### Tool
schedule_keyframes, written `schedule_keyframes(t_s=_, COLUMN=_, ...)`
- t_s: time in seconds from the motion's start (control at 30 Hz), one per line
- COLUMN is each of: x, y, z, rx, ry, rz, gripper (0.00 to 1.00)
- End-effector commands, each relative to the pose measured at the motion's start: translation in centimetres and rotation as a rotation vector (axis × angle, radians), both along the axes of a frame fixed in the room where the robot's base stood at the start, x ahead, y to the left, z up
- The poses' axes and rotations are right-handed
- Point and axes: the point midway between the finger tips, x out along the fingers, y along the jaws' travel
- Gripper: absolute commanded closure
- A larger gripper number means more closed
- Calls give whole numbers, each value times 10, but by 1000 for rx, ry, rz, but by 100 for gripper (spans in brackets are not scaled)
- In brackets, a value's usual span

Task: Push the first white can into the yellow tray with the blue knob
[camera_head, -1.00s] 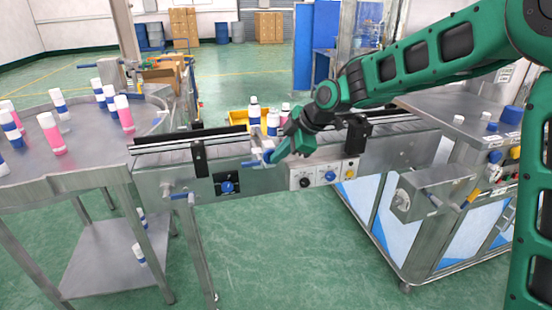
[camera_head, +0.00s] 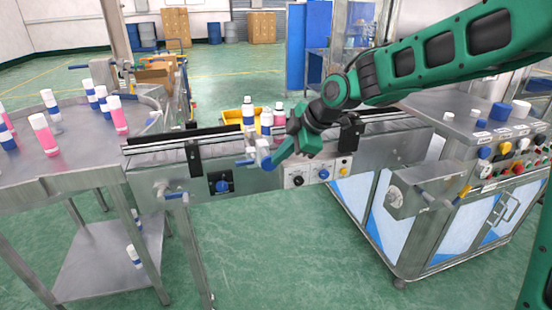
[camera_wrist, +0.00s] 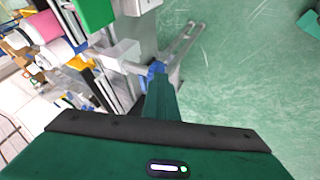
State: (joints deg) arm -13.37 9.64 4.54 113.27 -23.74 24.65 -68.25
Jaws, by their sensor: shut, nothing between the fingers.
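My gripper (camera_head: 272,162) is shut and empty at the front edge of the conveyor, close against the blue knob (camera_head: 248,162) of the metal pusher. The wrist view shows the blue knob (camera_wrist: 156,70) at my fingertips; whether they touch cannot be told. White cans with blue bands, one (camera_head: 248,112) and another (camera_head: 267,123), stand on the conveyor's far side behind the pusher, with a third can (camera_head: 279,117) beside them. The yellow tray (camera_head: 231,117) lies beyond the conveyor, partly hidden by the cans. A pink-and-white can (camera_wrist: 42,27) shows in the wrist view.
The metal conveyor (camera_head: 160,165) runs across the middle. A round table (camera_head: 60,170) with several pink and blue-white cans is at left. A control cabinet (camera_head: 450,165) with coloured buttons stands at right. Green floor in front is clear.

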Motion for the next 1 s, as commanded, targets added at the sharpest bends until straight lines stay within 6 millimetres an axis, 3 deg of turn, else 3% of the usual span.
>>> schedule_keyframes(t_s=0.2, x=-13, y=-26, z=36, rx=-1, ry=-2, rz=-5, gripper=100)
schedule_keyframes(t_s=0.4, x=-23, y=-37, z=54, rx=-1, ry=2, rz=-3, gripper=100)
schedule_keyframes(t_s=1.0, x=-25, y=-40, z=59, rx=-2, ry=4, rz=-2, gripper=100)
